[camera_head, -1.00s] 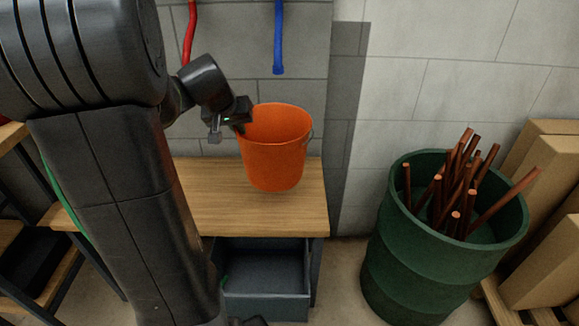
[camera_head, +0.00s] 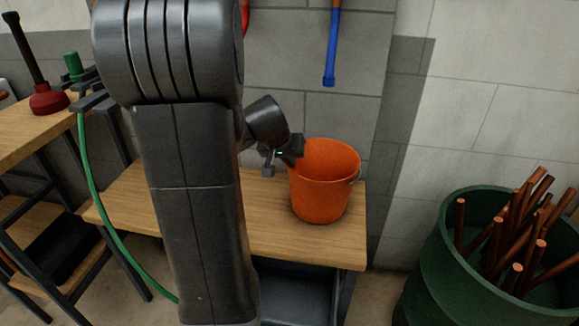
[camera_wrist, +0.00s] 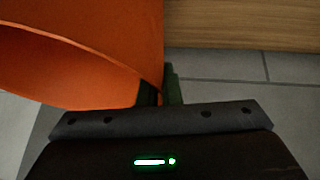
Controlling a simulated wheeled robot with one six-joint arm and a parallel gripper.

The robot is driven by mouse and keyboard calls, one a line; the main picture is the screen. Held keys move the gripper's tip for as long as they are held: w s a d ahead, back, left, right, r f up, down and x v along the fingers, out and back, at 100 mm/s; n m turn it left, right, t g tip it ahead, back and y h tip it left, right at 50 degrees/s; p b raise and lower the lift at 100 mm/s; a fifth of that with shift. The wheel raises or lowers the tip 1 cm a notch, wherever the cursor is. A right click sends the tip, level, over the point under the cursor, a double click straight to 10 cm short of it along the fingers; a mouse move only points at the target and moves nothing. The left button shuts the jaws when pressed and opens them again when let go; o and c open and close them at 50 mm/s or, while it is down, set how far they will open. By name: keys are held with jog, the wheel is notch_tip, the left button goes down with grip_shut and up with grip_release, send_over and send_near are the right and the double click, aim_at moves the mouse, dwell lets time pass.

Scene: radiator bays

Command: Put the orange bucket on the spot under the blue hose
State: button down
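The orange bucket (camera_head: 325,190) is upright over the right end of the wooden bench (camera_head: 265,235). I cannot tell whether its base touches the wood. The blue hose (camera_head: 331,50) hangs down the wall behind, its end above the bucket in the picture. My gripper (camera_head: 291,155) is at the left side of the bucket's rim. In the wrist view, the bucket's wall (camera_wrist: 90,45) meets the dark fingers (camera_wrist: 161,92), which are shut on the rim. My arm hides part of the bench's left half. No marked spot shows.
A red hose (camera_head: 245,15) hangs left of the blue one. A green barrel (camera_head: 440,265) of copper-coloured rods stands at the right. A drawer (camera_head: 297,292) is open under the bench. A second table (camera_head: 25,135) with a plunger (camera_head: 46,98) and a green hose (camera_head: 92,190) is at the left.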

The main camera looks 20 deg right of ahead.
jog(key=shift+f, duration=0.35)
jog(key=shift+f, duration=0.15)
jog(key=c, duration=1.6)
grip_release()
jog(key=shift+r, duration=0.3)
jog(key=p+v, duration=0.3)
jog(key=v, duration=0.9)
jog(key=shift+f+p, duration=0.1)
jog(key=shift+p, duration=0.25)
